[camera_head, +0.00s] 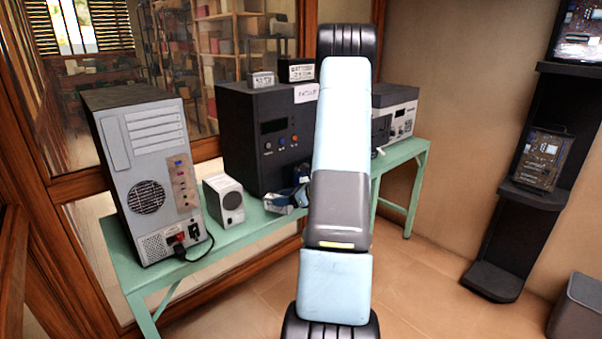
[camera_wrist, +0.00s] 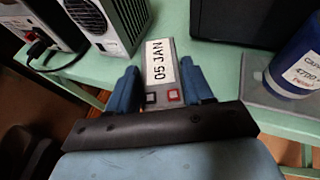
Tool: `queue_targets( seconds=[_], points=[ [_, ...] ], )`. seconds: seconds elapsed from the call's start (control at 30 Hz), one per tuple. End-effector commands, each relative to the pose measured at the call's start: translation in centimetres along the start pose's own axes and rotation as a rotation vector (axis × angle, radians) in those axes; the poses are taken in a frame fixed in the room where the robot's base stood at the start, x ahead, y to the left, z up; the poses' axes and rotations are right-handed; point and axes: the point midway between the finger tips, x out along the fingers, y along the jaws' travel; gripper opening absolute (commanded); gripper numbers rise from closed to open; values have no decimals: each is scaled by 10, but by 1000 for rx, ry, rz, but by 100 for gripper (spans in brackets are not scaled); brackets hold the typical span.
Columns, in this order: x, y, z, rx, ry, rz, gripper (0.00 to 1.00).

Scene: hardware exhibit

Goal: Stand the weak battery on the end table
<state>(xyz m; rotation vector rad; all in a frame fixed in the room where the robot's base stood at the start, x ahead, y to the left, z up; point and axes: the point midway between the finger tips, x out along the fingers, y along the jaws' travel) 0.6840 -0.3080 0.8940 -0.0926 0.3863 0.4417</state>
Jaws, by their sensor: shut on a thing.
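My gripper (camera_wrist: 163,78) is shut on a grey battery (camera_wrist: 158,97), with blue fingers on its two sides. The battery has a white label reading "05 JAN" and a black and a red square terminal mark. It is over or on the green table (camera_wrist: 178,25); I cannot tell whether it touches. In the head view my gripper (camera_head: 287,199) is small and partly behind my arm, low in front of the black machine, above the green table (camera_head: 228,239). Nothing in view confirms that this battery is the weak one, or which table is the end table.
A grey computer tower (camera_head: 150,170), a small white box (camera_head: 225,200) and a black machine (camera_head: 268,138) stand on the green table. A blue labelled cylinder (camera_wrist: 298,68) is right of my gripper. A black shelf (camera_head: 505,190) is at the right wall, with open floor before it.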

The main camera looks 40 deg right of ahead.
Motion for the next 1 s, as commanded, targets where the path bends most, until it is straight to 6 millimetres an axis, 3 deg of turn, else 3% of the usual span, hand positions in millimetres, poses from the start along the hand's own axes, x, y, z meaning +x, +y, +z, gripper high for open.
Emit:
queue_targets(
  seconds=[0.17,0.8,1.0],
  points=[
    [15,-6,8,6,-2,-19,0],
    [130,-10,55,7,-2,-21,0],
    [146,-11,62,7,-2,-21,0]
  ],
)
